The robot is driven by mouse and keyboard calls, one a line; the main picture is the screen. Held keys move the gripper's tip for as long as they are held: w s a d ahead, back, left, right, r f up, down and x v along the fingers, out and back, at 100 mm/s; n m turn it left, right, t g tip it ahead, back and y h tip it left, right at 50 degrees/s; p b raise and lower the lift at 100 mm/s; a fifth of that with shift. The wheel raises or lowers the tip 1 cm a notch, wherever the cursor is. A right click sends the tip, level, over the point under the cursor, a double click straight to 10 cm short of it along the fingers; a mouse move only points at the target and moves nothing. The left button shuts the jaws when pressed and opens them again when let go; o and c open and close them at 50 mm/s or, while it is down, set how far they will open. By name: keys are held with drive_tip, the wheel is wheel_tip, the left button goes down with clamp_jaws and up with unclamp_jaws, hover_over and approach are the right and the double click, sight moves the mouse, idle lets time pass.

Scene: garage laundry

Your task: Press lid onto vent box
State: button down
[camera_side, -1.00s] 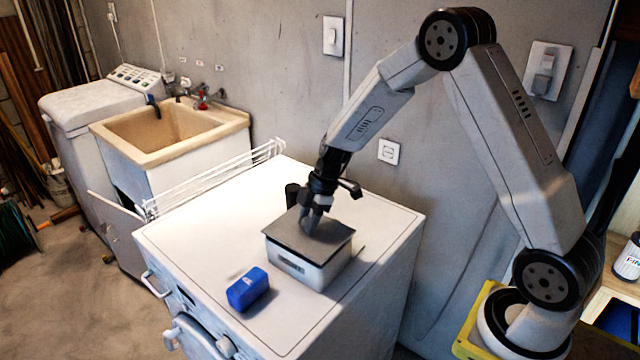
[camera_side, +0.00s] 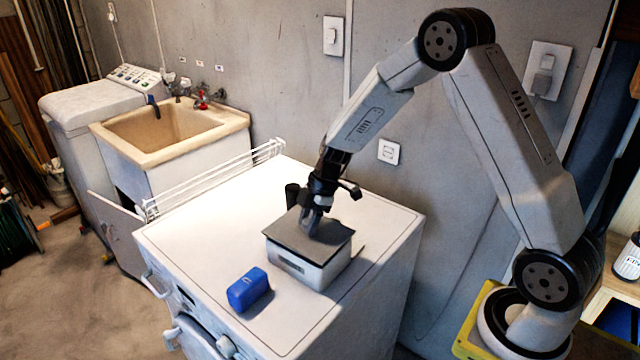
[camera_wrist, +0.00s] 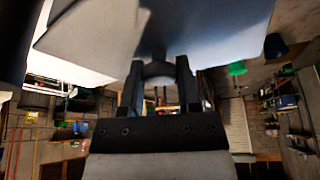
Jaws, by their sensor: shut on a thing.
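The white vent box (camera_side: 307,272) stands on the white machine top, with a dark slot in its front face. The dark grey flat lid (camera_side: 290,236) lies over the top of the box, roughly lined up with its edges. I cannot tell whether it is fully seated. My gripper (camera_side: 311,228) points down at the middle of the lid. In the wrist view my gripper (camera_wrist: 160,72) has its two fingers shut around a small rounded grey piece, seemingly the lid's handle. The fingers hide most of that piece in the side view.
A blue block (camera_side: 248,290) lies on the machine top (camera_side: 205,235) left of the box, near the front edge. A small black cylinder (camera_side: 292,195) stands behind the box. A white rack (camera_side: 215,180) runs along the left edge. The top's back left is clear.

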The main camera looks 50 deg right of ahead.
drive_tip(key=shift+f, duration=0.55)
idle(1.1)
unclamp_jaws()
idle(0.4)
drive_tip(key=shift+r, duration=0.15)
drive_tip(key=shift+r, duration=3.35)
clamp_jaws()
